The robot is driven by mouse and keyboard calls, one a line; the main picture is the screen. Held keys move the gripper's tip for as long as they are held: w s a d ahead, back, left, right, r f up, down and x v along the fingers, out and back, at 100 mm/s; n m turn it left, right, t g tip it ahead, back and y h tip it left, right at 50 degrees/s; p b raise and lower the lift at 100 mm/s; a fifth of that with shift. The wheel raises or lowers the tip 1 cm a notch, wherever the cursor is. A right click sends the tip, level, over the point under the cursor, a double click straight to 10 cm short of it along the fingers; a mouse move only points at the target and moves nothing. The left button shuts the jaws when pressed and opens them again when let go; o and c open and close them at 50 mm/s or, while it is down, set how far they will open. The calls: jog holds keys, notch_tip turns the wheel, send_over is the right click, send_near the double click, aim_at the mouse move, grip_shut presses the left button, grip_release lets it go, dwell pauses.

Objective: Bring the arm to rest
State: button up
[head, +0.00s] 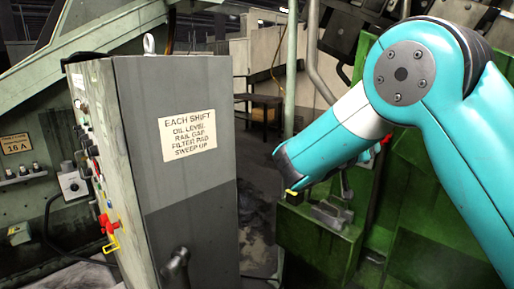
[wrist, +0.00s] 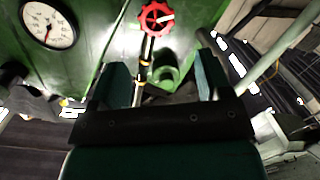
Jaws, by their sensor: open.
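My teal arm (head: 333,135) reaches in from the right of the head view, bent at a round joint, its far end pointing down and left in the air. In the wrist view my gripper (wrist: 160,75) is open, its two fingers wide apart with nothing held between them. A red valve wheel (wrist: 157,18) on a pipe shows beyond the gap between the fingers. Whether the fingers touch anything cannot be told. The fingers are not clearly seen in the head view.
A grey control cabinet (head: 190,190) with a notice (head: 188,138) and side buttons stands left of my arm. Green machinery (head: 318,240) with a small ledge is behind and below the arm. A round gauge (wrist: 48,25) is at the wrist view's upper left. A gap separates cabinet and arm.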

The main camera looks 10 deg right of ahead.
jog(key=s+a+f+n+g+y, duration=0.1)
jog(key=s+a+n+g+y, duration=0.2)
jog(key=s, duration=0.9)
jog(key=s+a+f+n+g+y+p, duration=0.1)
jog(key=s+a+n+g+y, duration=0.3)
jog(key=s+a+y, duration=0.4)
jog(key=s+a+f+n+g+y, duration=0.1)
jog(key=s+a+n+g+y, duration=0.2)
jog(key=s, duration=1.3)
jog(key=a+n+y, duration=0.2)
jog(key=a+y, duration=0.1)
jog(key=shift+g, duration=0.3)
